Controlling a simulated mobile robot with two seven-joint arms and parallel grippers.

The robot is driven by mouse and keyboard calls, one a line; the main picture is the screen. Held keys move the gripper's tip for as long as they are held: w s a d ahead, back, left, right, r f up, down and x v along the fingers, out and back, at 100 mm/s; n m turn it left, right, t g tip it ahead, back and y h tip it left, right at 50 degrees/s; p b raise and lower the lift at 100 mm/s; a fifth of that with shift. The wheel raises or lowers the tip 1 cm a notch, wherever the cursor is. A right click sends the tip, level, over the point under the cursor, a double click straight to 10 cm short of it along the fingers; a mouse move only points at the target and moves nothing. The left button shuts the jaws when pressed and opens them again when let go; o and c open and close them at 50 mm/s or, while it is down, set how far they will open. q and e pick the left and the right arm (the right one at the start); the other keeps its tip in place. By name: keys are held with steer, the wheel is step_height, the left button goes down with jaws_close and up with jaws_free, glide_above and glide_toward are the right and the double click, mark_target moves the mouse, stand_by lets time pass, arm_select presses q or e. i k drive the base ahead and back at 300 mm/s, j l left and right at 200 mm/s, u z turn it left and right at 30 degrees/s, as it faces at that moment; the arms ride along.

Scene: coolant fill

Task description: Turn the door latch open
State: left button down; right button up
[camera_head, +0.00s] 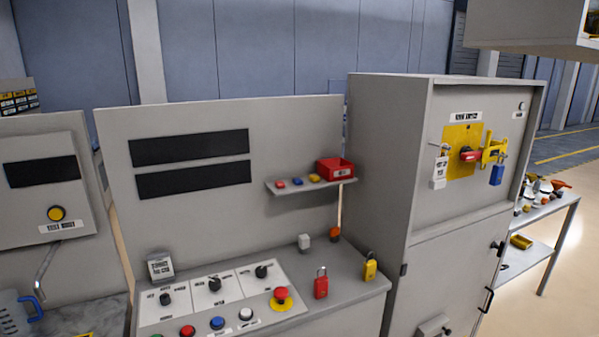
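A grey cabinet (385,170) stands right of centre, with a closed-looking lower door (440,275). A small black latch-like knob (498,247) sits near the door's upper right edge. A black bar handle (487,299) is below it. The knob is small in view, so its exact turn position is hard to tell. Neither of my grippers is in view, and nothing touches the door.
A control console (215,300) with knobs and buttons stands left of the cabinet. Red (321,284) and yellow (370,268) padlocks stand on it. A red rotary switch (470,155) is on the cabinet's upper panel. A side table (545,215) stands right; floor beyond is clear.

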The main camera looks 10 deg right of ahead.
mark_target(500, 248)
steer(key=z, duration=1.75)
steer(key=u, duration=0.6)
steer(key=i+l+u, duration=0.3)
steer(key=u, duration=0.2)
steer(key=i+l+u, duration=0.25)
steer(key=l+u, duration=0.25)
steer(key=i+l+u, duration=0.1)
steer(key=l, duration=0.25)
steer(key=i+l+u, duration=0.15)
steer(key=l, duration=0.2)
steer(key=l+u, duration=0.1)
steer(key=l, duration=0.25)
steer(key=i+l, duration=0.1)
steer(key=l, duration=0.65)
steer(key=i+l+u, duration=0.1)
steer(key=l, duration=0.3)
